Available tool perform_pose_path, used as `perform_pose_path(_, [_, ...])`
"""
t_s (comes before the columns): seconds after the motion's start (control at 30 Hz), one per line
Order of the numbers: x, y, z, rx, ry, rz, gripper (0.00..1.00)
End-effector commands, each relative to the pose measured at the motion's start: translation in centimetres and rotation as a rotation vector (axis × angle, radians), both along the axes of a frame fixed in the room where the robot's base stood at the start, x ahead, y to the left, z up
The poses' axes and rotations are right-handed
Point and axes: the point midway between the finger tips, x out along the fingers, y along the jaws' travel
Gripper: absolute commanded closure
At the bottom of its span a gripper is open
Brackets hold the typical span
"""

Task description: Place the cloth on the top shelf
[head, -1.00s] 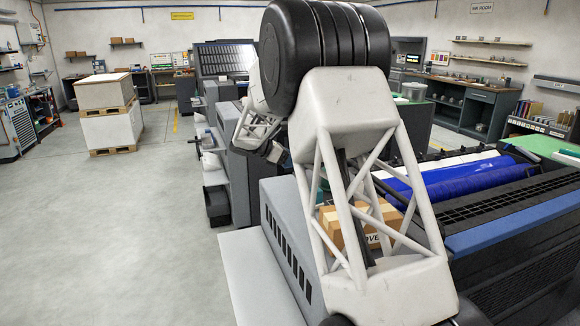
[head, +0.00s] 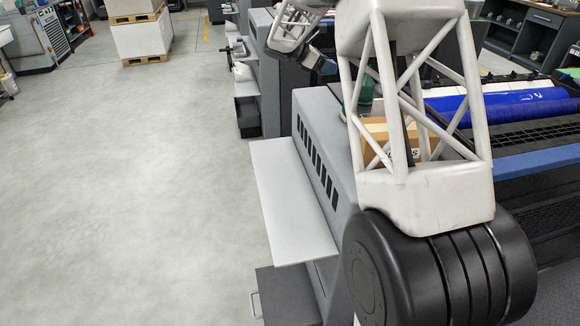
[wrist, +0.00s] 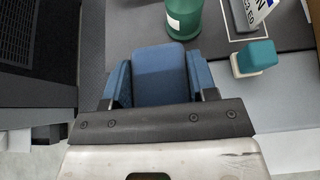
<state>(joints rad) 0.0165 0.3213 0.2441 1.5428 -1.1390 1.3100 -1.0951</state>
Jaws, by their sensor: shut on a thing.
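In the wrist view my gripper (wrist: 160,88) is shut on a blue, block-like folded thing (wrist: 158,62), which I take to be the cloth. Blue finger pads press it from both sides. The surface below the gripper is dark grey. In the head view my arm's lattice link hides much of the machine top, and the cloth cannot be made out there. A pale ledge (head: 283,195) juts from the machine's side, above a darker, lower step (head: 285,292). I cannot tell which surface is the top shelf.
A green bottle (wrist: 184,16) stands just beyond the cloth. A cardboard box (head: 378,135) sits behind my arm link. The floor at left is open.

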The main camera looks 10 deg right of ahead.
Motion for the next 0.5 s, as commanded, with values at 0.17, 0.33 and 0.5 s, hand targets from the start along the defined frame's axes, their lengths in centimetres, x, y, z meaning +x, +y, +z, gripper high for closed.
perform_pose_path(0.17, [0.0, 0.0, 2.3, 0.0, -0.002, 0.0, 0.7])
perform_pose_path(0.33, [-0.1, 0.1, 4.7, 0.0, -0.003, 0.001, 0.7])
perform_pose_path(0.5, [-1.6, 1.6, 4.9, -0.001, 0.0, 0.019, 0.7])
